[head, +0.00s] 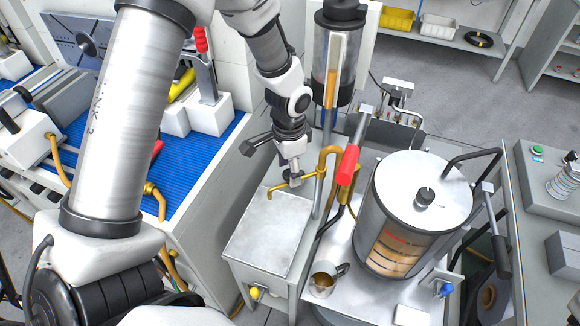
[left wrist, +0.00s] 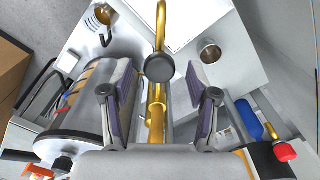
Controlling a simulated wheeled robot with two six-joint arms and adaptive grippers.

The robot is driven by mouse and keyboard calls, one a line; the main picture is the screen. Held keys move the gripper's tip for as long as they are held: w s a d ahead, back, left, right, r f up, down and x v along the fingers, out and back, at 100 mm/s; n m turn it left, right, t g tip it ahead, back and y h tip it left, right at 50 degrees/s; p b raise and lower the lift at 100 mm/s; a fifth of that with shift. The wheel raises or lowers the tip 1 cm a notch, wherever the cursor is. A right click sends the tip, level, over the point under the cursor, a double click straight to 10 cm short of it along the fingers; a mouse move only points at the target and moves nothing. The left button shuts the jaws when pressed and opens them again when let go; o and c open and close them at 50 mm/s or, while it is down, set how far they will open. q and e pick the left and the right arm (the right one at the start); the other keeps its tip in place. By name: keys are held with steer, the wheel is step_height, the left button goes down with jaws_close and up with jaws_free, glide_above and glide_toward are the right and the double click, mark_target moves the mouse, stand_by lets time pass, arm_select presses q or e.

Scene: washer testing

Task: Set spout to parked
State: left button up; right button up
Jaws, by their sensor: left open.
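The spout (head: 325,162) is a brass gooseneck pipe beside a metal post, its arm reaching left over the back edge of a square metal-topped box (head: 270,235). In the left wrist view the brass spout (left wrist: 161,25) runs up the middle, with a dark round knob (left wrist: 160,67) in front of it. My left gripper (head: 293,176) is at the spout's left arm in the head view. Its fingers (left wrist: 160,92) are open, one on each side of the brass pipe and knob, with gaps visible. My right gripper is not in view.
A large clear tank (head: 415,205) with a white lid stands to the right. A red-handled lever (head: 348,165) rises close to the spout's right. A blue-matted bench (head: 185,150) lies to the left.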

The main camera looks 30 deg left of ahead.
arm_select(q)
steer(key=shift+w+f, duration=0.25)
steer(key=shift+f, duration=0.2)
steer(key=shift+s+r, duration=0.1)
steer(key=shift+s, duration=0.1)
steer(key=shift+s+d+r, duration=0.1)
steer(key=shift+s, duration=0.05)
steer(key=shift+c, duration=1.4)
jaws_close()
